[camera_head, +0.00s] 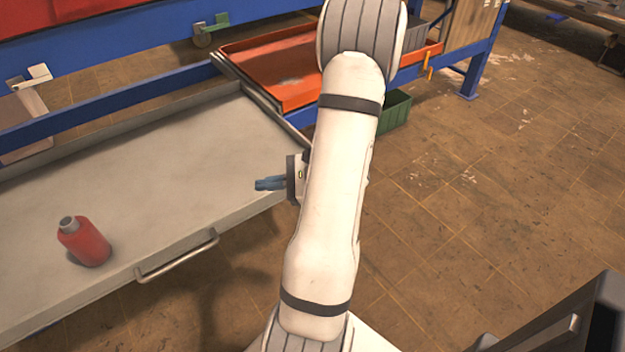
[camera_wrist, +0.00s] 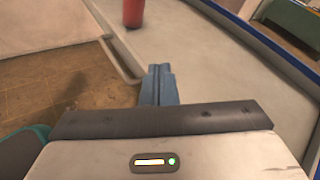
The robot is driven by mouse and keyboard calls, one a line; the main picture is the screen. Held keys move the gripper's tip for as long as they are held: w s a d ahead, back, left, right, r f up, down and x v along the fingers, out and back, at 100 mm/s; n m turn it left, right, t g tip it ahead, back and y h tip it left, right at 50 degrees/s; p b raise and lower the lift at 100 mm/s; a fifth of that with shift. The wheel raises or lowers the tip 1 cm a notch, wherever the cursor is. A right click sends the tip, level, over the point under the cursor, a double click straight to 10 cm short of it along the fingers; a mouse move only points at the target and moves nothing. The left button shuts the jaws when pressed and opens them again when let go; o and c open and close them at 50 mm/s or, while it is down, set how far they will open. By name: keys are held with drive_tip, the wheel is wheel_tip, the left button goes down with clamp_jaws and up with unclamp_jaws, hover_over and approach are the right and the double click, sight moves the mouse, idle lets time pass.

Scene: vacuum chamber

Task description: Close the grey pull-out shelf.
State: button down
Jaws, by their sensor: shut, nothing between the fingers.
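The grey pull-out shelf (camera_head: 160,175) is pulled out from the blue frame at the left of the head view. It has a metal bar handle (camera_head: 178,258) on its front edge. The shelf also shows in the wrist view (camera_wrist: 205,70), with its handle (camera_wrist: 118,62) to the left of the fingers. My gripper (camera_head: 262,184) has blue fingers, shut and empty. In the head view it is at the shelf's right end, to the right of the handle and apart from it. In the wrist view the fingertips (camera_wrist: 160,70) point along the shelf's front edge.
A red bottle (camera_head: 84,242) stands on the shelf near its front edge, left of the handle. An orange tray (camera_head: 280,75) sits in the blue frame behind. A green bin (camera_head: 396,108) is on the floor beyond my arm.

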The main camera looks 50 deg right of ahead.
drive_tip(key=s+d+f+m+t+h+b, duration=0.2)
drive_tip(key=s+d+f+m+t+h, duration=0.1)
drive_tip(key=s+d+f+m+h, duration=0.55)
drive_tip(key=s+d+f+m+t+h+b, duration=0.3)
drive_tip(key=d+f+m+h, duration=0.25)
drive_tip(key=d+f, duration=0.4)
drive_tip(key=d+r+b+x, duration=0.1)
drive_tip(key=b+x, duration=0.1)
drive_tip(key=x, duration=1.1)
drive_tip(key=shift+w+r, duration=0.25)
drive_tip(key=shift+d, duration=0.25)
